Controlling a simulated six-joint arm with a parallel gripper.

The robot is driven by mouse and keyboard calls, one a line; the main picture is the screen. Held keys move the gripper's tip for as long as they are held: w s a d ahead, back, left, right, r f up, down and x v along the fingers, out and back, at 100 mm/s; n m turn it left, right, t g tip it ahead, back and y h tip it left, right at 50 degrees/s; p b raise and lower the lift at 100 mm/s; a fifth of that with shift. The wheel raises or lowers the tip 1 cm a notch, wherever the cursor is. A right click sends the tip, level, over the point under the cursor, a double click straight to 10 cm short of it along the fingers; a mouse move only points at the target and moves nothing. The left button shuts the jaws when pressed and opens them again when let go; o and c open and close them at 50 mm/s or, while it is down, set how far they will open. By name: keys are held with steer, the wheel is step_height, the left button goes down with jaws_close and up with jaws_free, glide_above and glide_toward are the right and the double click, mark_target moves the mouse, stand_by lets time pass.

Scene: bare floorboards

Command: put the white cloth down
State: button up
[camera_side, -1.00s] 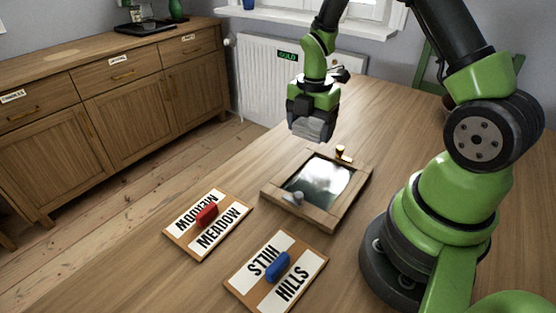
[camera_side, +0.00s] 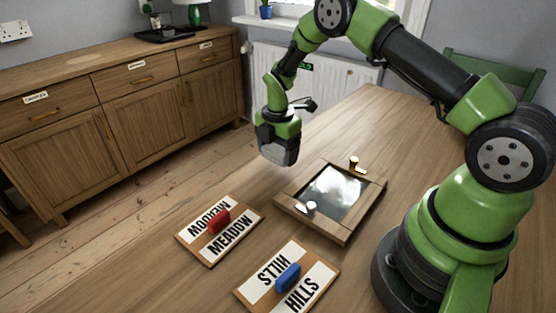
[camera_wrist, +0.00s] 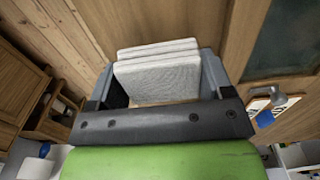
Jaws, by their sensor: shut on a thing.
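My gripper (camera_side: 279,152) is shut on the white cloth (camera_wrist: 158,75), which looks like a folded, flat-sided pad between the two jaws in the wrist view. In the side view the gripper hangs in the air near the table's far left edge, beyond and left of the wooden tray. The cloth there is a greyish block (camera_side: 283,156) at the jaw ends, mostly hidden by the jaws. I cannot tell the exact gap below it.
A wood-framed tray (camera_side: 354,226) with a glassy panel and a small knob lies on the table. Boards reading MEADOW (camera_side: 236,232) with a red block and HILLS (camera_side: 306,289) with a blue block lie nearer.

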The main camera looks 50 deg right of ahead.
mark_target(278, 161)
steer(key=shift+f, duration=1.45)
steer(key=shift+f, duration=0.15)
steer(key=o, duration=1)
steer(key=shift+o, duration=0.2)
step_height(278, 161, up, 12)
steer(key=shift+r, duration=0.25)
steer(key=s+a+r+m+t+y, duration=0.15)
steer(key=s+a+r+m, duration=0.25)
steer(key=s+r+m, duration=0.4)
steer(key=s+a+r+m+t+h, duration=0.1)
steer(key=s+a+r+m+t, duration=0.25)
steer(key=s+r+m, duration=0.55)
steer(key=s+a+r+m+t+y, duration=0.1)
steer(key=s+a+r+m+t, duration=0.1)
steer(key=s+m, duration=0.3)
steer(key=shift+s+a, duration=0.15)
steer(key=shift+s, duration=0.6)
